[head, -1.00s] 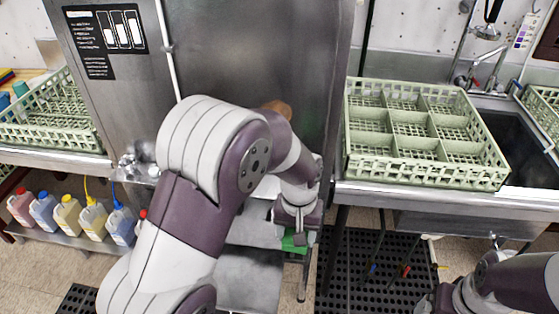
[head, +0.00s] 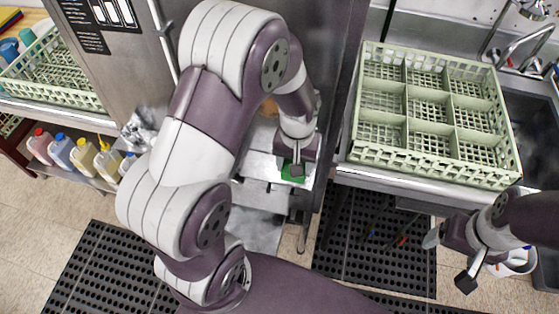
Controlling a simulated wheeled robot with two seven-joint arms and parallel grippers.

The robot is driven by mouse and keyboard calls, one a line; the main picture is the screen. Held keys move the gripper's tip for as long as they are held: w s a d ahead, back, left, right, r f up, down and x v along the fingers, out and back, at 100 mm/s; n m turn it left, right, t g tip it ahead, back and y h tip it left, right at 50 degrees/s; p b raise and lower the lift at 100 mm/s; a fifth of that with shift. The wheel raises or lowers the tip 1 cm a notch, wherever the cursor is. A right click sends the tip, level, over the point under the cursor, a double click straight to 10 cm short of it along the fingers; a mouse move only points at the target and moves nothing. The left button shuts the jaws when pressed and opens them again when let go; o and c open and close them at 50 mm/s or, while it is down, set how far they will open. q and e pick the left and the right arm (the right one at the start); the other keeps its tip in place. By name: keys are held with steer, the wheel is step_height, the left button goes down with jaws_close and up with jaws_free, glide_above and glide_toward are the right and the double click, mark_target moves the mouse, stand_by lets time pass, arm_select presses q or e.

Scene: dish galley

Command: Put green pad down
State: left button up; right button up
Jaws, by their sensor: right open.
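The green pad (head: 289,174) shows in the middle of the head view, at the tip of my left gripper (head: 297,168). It is over or on a grey metal surface, and the gripper hides part of it. I cannot tell whether the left fingers are closed on the pad or whether it rests on the metal. My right gripper (head: 448,262) is at the lower right, open and empty, with its fingers well apart, far from the pad.
A pale green divided rack (head: 432,166) stands on the steel counter at the right, beside a sink (head: 535,130). Another rack (head: 55,80) is at the left. Several bottles (head: 83,155) stand on a low shelf. Black mats (head: 95,265) lie on the floor.

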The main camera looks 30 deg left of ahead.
arm_select(q)
glide_above(277, 176)
step_height(277, 176, down, 3)
steer(key=shift+w+f+p, duration=0.15)
steer(key=shift+f+p, duration=0.05)
steer(key=shift+p, duration=0.2)
step_height(277, 176, down, 4)
steer(key=shift+r+p, duration=0.15)
steer(key=shift+p, duration=0.4)
steer(key=shift+f, duration=0.2)
steer(key=shift+a+f, duration=0.1)
steer(key=shift+f, duration=0.1)
steer(key=o, duration=0.9)
steer(key=shift+o, duration=0.2)
